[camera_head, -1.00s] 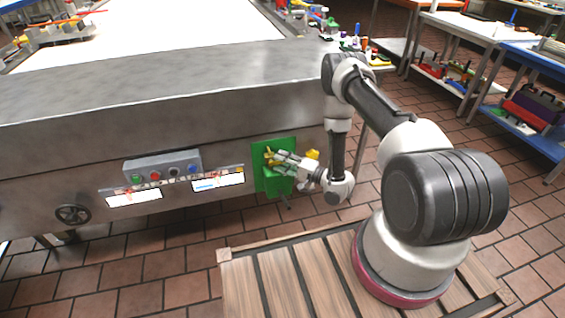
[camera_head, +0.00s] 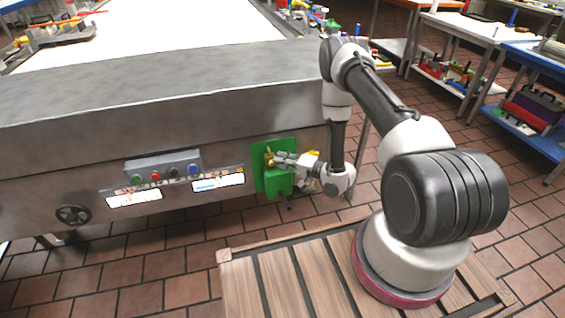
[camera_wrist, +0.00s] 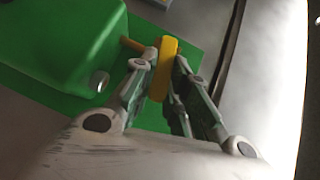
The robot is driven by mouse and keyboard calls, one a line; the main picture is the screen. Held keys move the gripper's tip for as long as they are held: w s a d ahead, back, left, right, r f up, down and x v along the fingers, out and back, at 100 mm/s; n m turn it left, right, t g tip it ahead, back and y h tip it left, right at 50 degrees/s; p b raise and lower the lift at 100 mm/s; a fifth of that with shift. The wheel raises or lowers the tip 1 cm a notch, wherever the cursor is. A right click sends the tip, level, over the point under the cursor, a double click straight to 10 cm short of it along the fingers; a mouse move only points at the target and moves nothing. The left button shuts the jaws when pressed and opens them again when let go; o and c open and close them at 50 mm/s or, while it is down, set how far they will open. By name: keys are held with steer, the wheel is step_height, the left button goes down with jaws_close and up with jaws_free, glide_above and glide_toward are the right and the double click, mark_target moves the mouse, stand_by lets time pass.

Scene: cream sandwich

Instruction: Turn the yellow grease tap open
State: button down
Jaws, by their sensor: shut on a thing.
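The yellow grease tap (camera_head: 268,157) sits on a green panel (camera_head: 259,181) on the front of the steel machine. In the wrist view the tap's yellow handle (camera_wrist: 164,66) stands between my fingertips, with a short yellow stem going left toward the green housing (camera_wrist: 62,42). My gripper (camera_head: 277,159) reaches in from the right in the head view. In the wrist view my gripper (camera_wrist: 164,60) is shut on the handle, one finger on each side. The head view is too small to show the handle's exact angle.
A control box with buttons (camera_head: 163,168) and a handwheel (camera_head: 73,215) are on the machine front to the left. A wooden pallet (camera_head: 250,284) lies on the tiled floor under my base. Shelved tables (camera_head: 470,28) stand at the right.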

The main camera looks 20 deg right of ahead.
mark_target(270, 156)
steer(key=shift+a+r+n+g+h, duration=0.35)
steer(key=shift+r+n+g+h, duration=0.35)
steer(key=shift+n+h, duration=0.4)
steer(key=n+h, duration=0.1)
steer(key=a+r+n+h, duration=0.1)
steer(key=h, duration=0.1)
steer(key=shift+a+r+g, duration=0.1)
steer(key=shift+r+g, duration=0.05)
steer(key=shift+g, duration=0.25)
steer(key=h, duration=0.1)
steer(key=a+n+h, duration=0.1)
steer(key=n+h, duration=0.1)
steer(key=shift+a+r+g+h, duration=0.15)
steer(key=shift+r+g+h, duration=0.15)
steer(key=shift+h, duration=0.1)
steer(key=shift+a+n+h, duration=0.45)
steer(key=shift+n+h, duration=0.15)
steer(key=shift+h, duration=0.5)
steer(key=c, duration=1.4)
jaws_free()
